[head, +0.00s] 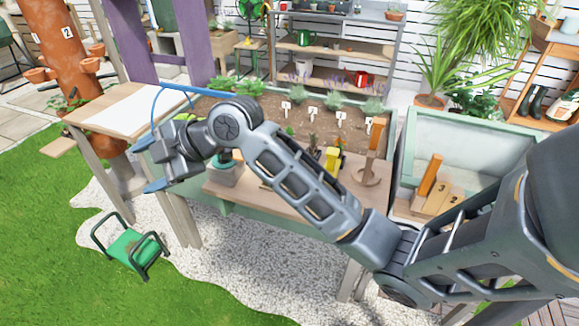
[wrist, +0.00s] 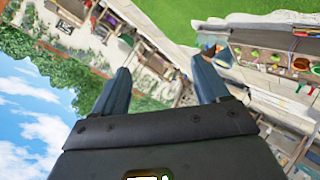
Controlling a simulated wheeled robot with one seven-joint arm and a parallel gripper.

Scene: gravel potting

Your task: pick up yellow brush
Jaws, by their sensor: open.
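A small yellow object (head: 333,158), which looks like the yellow brush, is on the wooden potting bench (head: 345,192). My arm passes in front of the bench and hides part of the area around it. Its exact shape is too small to tell. My gripper (head: 147,166) is raised at the left of the head view, well left of the yellow object and apart from it. In the wrist view the two fingers (wrist: 161,65) are spread with nothing between them. The wrist camera looks out across the yard, tilted, and I cannot make out the brush there.
A wooden stand (head: 370,172) with an upright post is right of the yellow object. A grey-green pot (head: 224,174) is near my gripper. Behind is a soil bed (head: 330,125) with white markers. A pale green bin (head: 470,140) is at right.

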